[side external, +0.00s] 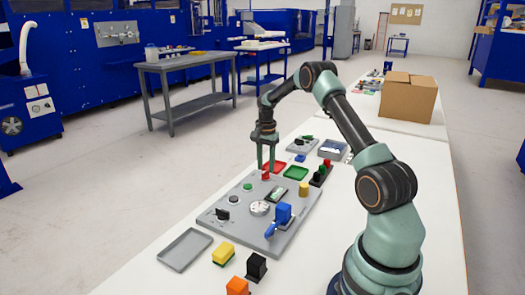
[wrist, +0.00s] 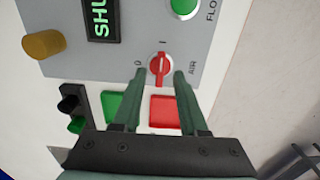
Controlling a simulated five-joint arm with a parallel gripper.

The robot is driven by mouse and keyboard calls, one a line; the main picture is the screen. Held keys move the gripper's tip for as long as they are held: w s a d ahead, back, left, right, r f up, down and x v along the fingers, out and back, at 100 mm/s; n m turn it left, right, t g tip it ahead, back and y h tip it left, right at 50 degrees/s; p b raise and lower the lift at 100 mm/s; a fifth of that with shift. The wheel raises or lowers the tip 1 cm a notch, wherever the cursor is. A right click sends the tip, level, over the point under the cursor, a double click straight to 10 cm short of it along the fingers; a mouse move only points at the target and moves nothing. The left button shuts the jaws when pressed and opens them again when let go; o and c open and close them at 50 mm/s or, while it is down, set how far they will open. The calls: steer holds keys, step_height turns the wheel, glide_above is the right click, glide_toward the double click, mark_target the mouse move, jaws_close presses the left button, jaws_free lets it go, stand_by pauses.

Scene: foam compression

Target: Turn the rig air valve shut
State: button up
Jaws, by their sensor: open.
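The air valve (wrist: 161,66) is a small red knob on the grey rig panel (wrist: 100,68), beside the label AIR. Its bar lies in line with the mark I, and the mark 0 is to its left in the wrist view. In the side view the red valve (side external: 266,177) is at the panel's far end, below my gripper (side external: 266,166). My gripper (wrist: 159,75) is open, with one fingertip on each side of the knob. Whether the fingers touch it I cannot tell.
A green tray (side external: 297,173) and a red tray (side external: 272,166) lie just beyond the panel. A yellow knob (wrist: 44,44), a display (wrist: 102,18) partly reading SHU and a green button (wrist: 184,6) are on the panel. A blue lever (side external: 280,217) stands at its near end.

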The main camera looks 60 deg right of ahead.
steer(key=shift+f, duration=0.95)
jaws_close()
